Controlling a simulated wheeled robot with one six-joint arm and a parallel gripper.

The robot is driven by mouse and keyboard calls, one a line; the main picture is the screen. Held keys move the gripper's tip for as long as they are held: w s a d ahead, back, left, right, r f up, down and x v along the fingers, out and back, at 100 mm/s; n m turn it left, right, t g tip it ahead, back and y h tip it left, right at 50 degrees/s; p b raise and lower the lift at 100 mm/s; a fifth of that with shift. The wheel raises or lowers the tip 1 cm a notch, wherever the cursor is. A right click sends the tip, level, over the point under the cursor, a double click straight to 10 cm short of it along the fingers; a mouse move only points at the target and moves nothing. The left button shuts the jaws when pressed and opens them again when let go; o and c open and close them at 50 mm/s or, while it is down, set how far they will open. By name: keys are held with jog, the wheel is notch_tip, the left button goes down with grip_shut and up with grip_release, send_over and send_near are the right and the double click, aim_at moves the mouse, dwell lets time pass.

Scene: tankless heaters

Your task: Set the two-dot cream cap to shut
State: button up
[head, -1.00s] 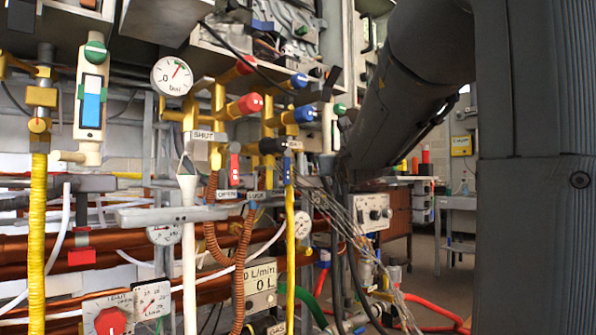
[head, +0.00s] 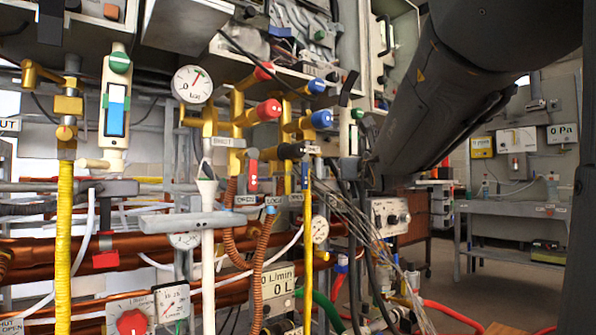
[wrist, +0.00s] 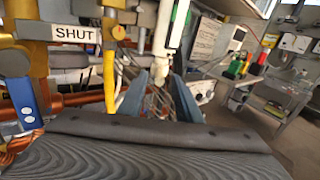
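I cannot pick out two dots on any cream cap in these frames. In the head view, a cream stub (head: 92,163) sticks out at the lower left of a cream level-gauge body (head: 116,105). Another cream body (head: 349,132) with a green knob stands just left of my arm. In the wrist view, a cream vertical tube (wrist: 163,28) comes down ahead of my gripper (wrist: 160,86). The two blue-grey fingers are apart, with thin wires and pipework seen between them and no held object. My fingers are not clear in the head view.
A SHUT label (wrist: 74,34) and brass fittings stand close on the left in the wrist view, beside a yellow hose (wrist: 109,75). Red and blue valve handles (head: 321,119) crowd the head view's middle. Open floor and a grey bench (head: 510,208) lie at right.

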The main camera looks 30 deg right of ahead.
jog(key=shift+p+v, duration=1.85)
